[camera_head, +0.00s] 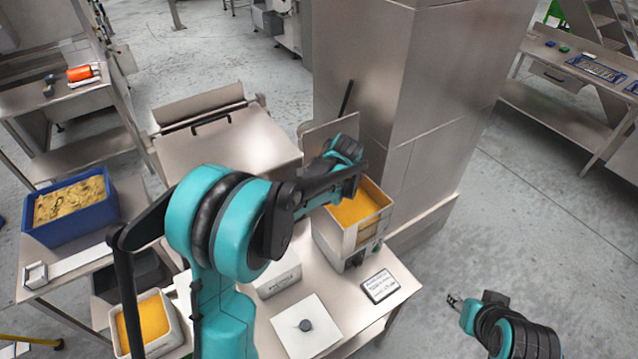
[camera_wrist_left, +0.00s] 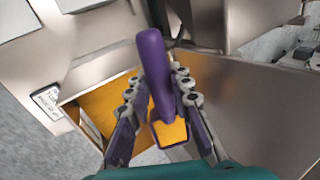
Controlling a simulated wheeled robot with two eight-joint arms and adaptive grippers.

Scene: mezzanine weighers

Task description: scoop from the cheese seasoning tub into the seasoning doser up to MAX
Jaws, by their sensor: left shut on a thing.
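The seasoning doser (camera_head: 335,240) is an open metal box on the bench, with orange powder inside. The powder also shows in the left wrist view (camera_wrist_left: 108,103). No MAX mark is readable. My left gripper (camera_head: 348,172) is over the doser, shut on a purple scoop (camera_wrist_left: 152,62). In the left wrist view the scoop's bowl has orange in it, between and below the fingers. The head view hides the scoop behind my gripper. A light tub (camera_head: 172,338) of orange powder, seemingly the cheese seasoning, stands at the lower left. My right gripper (camera_head: 461,303) is empty, off the bench's right side.
A raised plate (camera_head: 328,132) stands behind the doser, against a big metal column (camera_head: 365,60). A label card (camera_head: 380,286), a white box (camera_head: 279,279) and a plate with a dark knob (camera_head: 306,325) are nearby. A blue crate (camera_head: 70,232) stands left.

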